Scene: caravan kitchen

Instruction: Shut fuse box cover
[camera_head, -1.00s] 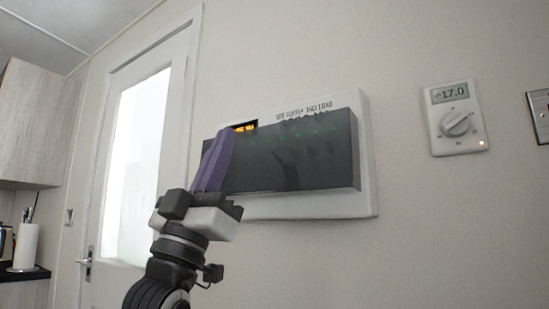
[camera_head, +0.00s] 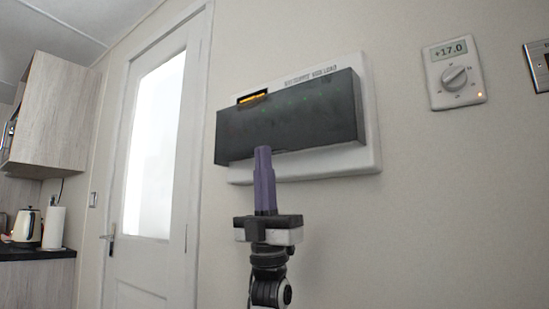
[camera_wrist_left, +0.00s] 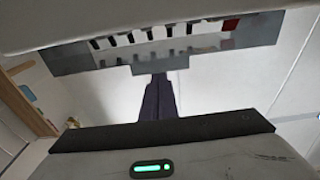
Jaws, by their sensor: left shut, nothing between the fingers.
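The fuse box (camera_head: 373,135) is a white panel on the wall, with a dark tinted cover (camera_head: 300,120) across its front. The cover stands out from the panel, and I cannot tell whether it is fully shut. My left gripper (camera_head: 263,152) points up with its purple fingers shut and empty. Its tips overlap the cover's lower edge in the head view; I cannot tell whether they touch it. In the left wrist view, the fingers (camera_wrist_left: 158,98) point at the grey cover (camera_wrist_left: 75,60), with a row of switches and a red one showing. My right gripper is out of view.
A thermostat (camera_head: 454,74) reading 17.0 is on the wall to the right, with a metal plate (camera_head: 540,66) beyond it. A white door (camera_head: 150,150) is to the left. A kettle (camera_head: 27,228) and paper roll (camera_head: 54,228) stand on the far-left counter. The wall below the box is bare.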

